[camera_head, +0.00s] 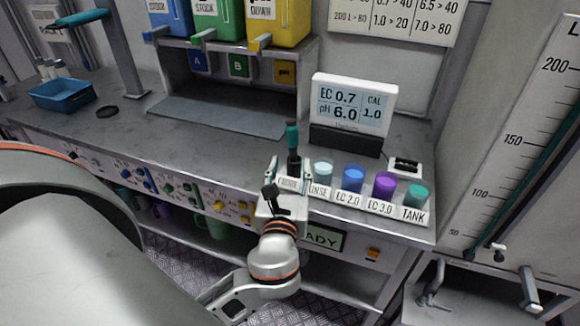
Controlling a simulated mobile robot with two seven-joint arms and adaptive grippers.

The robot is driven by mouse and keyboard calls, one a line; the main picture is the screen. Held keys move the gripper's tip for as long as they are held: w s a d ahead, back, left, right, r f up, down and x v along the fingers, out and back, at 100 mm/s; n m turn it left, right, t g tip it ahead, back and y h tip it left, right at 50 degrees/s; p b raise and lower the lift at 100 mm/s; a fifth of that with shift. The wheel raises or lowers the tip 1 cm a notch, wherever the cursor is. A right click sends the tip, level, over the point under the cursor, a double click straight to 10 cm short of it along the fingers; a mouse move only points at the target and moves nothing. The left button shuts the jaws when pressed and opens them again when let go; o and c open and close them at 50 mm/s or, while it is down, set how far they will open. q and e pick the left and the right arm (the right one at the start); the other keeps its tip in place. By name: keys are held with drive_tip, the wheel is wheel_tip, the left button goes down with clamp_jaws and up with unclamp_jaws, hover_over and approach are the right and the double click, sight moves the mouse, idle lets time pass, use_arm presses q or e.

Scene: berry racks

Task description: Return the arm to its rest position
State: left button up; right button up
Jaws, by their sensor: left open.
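My left arm comes in from the left and bends up to the front edge of the bench. My left gripper (291,174) is open, with its fingers on either side of a black probe with a teal top (292,148). The probe stands upright at the left end of the row of cups. Whether the fingers touch it I cannot tell; its lower end is hidden by the gripper and a white label. My right gripper is not in view.
Right of the gripper stand close cups: rinse (323,172), blue (353,179), purple (385,185) and teal (416,194). A meter display (352,103) stands behind. A shelf (236,45) holds stock jugs. A blue tray (62,95) sits far left.

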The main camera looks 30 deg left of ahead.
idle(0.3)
use_arm(q)
drive_tip(key=s+a+f+n+g+h, duration=0.2)
drive_tip(key=s+a+f+n+g, duration=0.15)
drive_tip(key=s+f+n, duration=0.65)
drive_tip(key=s+a+f+n+g+h, duration=0.2)
drive_tip(key=s+f+n+g, duration=0.45)
drive_tip(key=n, duration=0.65)
drive_tip(key=w+d+f+n+t+h, duration=0.2)
drive_tip(key=d+f+t+h, duration=0.3)
drive_tip(key=d+f, duration=1)
drive_tip(key=shift+w+d+f+n+h, duration=0.3)
drive_tip(key=shift+d+n+h, duration=0.2)
drive_tip(key=shift+d+h, duration=0.5)
drive_tip(key=shift+a, duration=0.1)
drive_tip(key=c, duration=0.4)
drive_tip(key=shift+a, duration=0.1)
